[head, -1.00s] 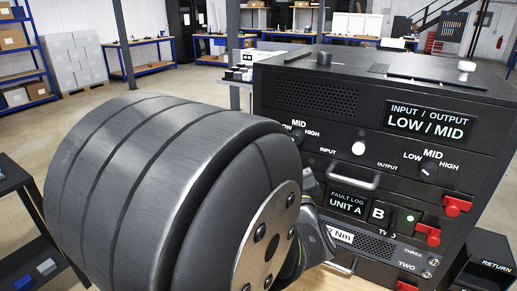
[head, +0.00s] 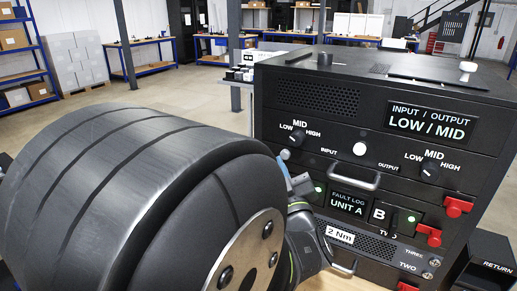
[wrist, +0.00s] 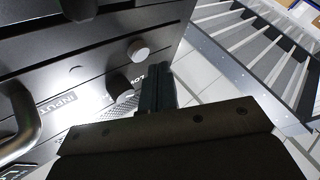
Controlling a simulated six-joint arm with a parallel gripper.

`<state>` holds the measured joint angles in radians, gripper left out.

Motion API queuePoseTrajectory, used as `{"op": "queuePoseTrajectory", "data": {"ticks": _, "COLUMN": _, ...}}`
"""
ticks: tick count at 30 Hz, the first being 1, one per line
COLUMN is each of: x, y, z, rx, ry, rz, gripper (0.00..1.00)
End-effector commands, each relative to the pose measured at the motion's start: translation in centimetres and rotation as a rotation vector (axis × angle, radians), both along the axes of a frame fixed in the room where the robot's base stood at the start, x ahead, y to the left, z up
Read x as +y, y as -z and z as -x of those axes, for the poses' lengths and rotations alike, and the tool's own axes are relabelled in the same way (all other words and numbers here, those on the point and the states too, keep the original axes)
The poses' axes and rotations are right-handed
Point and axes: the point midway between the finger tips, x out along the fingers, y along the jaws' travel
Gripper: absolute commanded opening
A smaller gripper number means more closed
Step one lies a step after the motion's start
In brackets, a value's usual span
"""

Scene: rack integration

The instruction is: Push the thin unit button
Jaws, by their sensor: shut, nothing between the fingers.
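A small light-grey round button (head: 285,155) sits at the left end of a thin black panel on the rack, below the left knob. In the wrist view the button (wrist: 138,50) stands out from the panel. My gripper (wrist: 157,72) is shut and empty, its narrow tips close beside the button in that picture; I cannot tell whether they touch. In the head view my gripper (head: 287,173) is at the rack's left front, just below the button and partly hidden by my arm.
A white round button (head: 360,148) and two knobs, left (head: 297,137) and right (head: 430,168), are on the rack front. A handle (head: 352,176) protrudes below; it also shows in the wrist view (wrist: 22,122). Red latches (head: 457,206) line the right side.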

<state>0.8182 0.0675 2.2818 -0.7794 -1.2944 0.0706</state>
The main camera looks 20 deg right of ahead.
Motion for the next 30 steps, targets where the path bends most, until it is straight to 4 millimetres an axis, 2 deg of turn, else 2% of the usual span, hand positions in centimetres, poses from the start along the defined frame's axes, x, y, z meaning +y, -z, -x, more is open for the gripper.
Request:
{"op": "queuePoseTrajectory", "data": {"ticks": 14, "x": 3.2, "y": 0.0, "z": 3.2, "rx": 0.000, "ry": 0.000, "rz": 0.001, "gripper": 0.00}}
{"op": "queuePoseTrajectory", "data": {"ticks": 30, "x": 3.4, "y": 0.0, "z": 3.4, "rx": 0.000, "ry": 0.000, "rz": 0.000, "gripper": 0.00}}
